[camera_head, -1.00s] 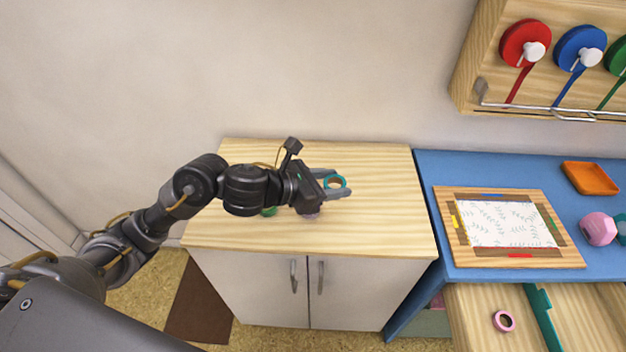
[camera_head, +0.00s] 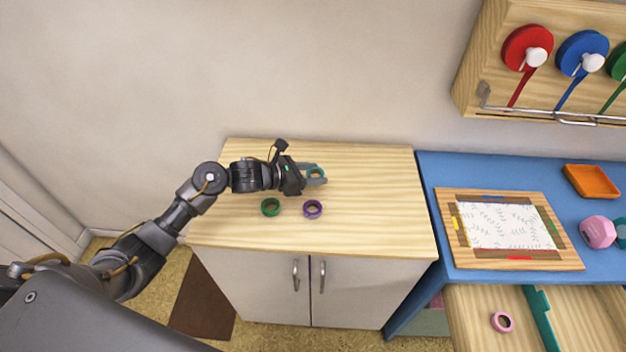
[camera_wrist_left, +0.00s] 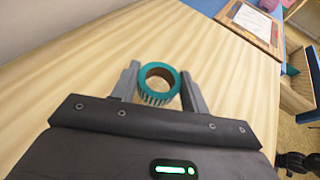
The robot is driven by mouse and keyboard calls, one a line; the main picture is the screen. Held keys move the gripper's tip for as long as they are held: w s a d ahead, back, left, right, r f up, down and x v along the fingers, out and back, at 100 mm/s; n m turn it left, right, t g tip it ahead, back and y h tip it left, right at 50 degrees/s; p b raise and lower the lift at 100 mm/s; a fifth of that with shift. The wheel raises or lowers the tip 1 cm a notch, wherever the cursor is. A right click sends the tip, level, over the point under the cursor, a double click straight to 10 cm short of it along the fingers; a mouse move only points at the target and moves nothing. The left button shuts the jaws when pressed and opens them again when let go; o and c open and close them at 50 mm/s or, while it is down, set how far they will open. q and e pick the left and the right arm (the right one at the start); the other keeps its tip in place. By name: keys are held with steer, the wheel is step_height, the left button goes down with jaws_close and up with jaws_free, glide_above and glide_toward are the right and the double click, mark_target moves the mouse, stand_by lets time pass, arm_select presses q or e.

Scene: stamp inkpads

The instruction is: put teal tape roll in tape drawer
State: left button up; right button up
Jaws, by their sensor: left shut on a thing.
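The teal tape roll (camera_head: 316,173) is between the fingers of my left gripper (camera_head: 318,175), which is shut on it above the wooden cabinet top. In the left wrist view the teal roll (camera_wrist_left: 158,84) shows its brown core between the two fingers (camera_wrist_left: 160,90). The open drawer (camera_head: 472,317) juts out at the lower right, below the blue table. It holds a pink tape roll (camera_head: 502,322) left of a teal divider (camera_head: 542,318). I cannot tell from a label which drawer part is for tape. My right gripper is not in view.
A green roll (camera_head: 270,207) and a purple roll (camera_head: 313,209) lie on the cabinet top (camera_head: 380,225). The blue table (camera_head: 440,175) carries a framed sheet (camera_head: 500,225), an orange tray (camera_head: 591,181) and a pink object (camera_head: 598,232). Tape reels hang on the wall board (camera_head: 490,60).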

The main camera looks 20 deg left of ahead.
arm_select(q)
steer(key=shift+s+d+f+p, duration=0.1)
steer(key=shift+f+p, duration=0.2)
steer(key=shift+f, duration=1.05)
steer(key=shift+f, duration=0.2)
steer(key=o, duration=1)
steer(key=shift+c, duration=0.2)
steer(key=shift+r, duration=0.1)
